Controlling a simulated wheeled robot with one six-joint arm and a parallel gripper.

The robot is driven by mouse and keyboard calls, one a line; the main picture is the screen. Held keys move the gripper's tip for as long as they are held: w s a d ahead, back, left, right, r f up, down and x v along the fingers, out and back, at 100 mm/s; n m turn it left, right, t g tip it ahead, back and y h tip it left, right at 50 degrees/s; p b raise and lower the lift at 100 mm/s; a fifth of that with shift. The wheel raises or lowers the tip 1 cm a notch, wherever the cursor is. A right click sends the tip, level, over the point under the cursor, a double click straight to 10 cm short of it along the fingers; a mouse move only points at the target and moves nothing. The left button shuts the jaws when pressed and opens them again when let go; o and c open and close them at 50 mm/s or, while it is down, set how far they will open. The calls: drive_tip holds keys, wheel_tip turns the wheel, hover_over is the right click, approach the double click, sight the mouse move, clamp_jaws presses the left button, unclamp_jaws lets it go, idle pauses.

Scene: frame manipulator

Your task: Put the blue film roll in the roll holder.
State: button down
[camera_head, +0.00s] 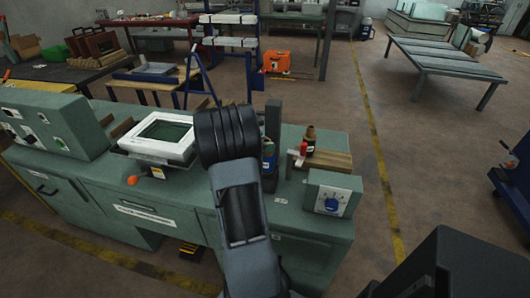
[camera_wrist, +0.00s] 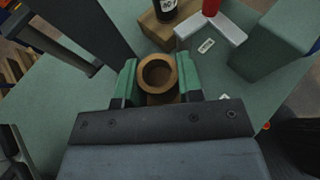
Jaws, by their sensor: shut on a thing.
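My gripper (camera_wrist: 158,84) is shut, its green fingers on either side of a hollow brown ring (camera_wrist: 142,76). The ring looks like the end of the film roll's core, seen from above; no blue shows on it in the wrist view. In the head view my arm hides most of the gripper over the green bench. A small blue and teal thing (camera_head: 268,152) shows at the arm's right, by a dark upright post (camera_head: 273,120); I cannot tell whether it is the held roll. I cannot clearly make out the roll holder.
The bench (camera_head: 165,192) bears a white-framed screen (camera_head: 160,138) at left. At right stand a wooden block (camera_head: 330,160), a dark bottle (camera_head: 310,137), a red-topped thing (camera_head: 303,149) and a dial box (camera_head: 333,193). The post also rises in the wrist view (camera_wrist: 95,30).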

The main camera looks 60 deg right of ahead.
drive_tip(key=shift+w+f, duration=0.2)
drive_tip(key=shift+f, duration=1.5)
drive_tip(key=shift+f, duration=0.2)
drive_tip(key=c, duration=0.8)
unclamp_jaws()
drive_tip(key=shift+o, duration=0.2)
drive_tip(key=shift+r, duration=0.1)
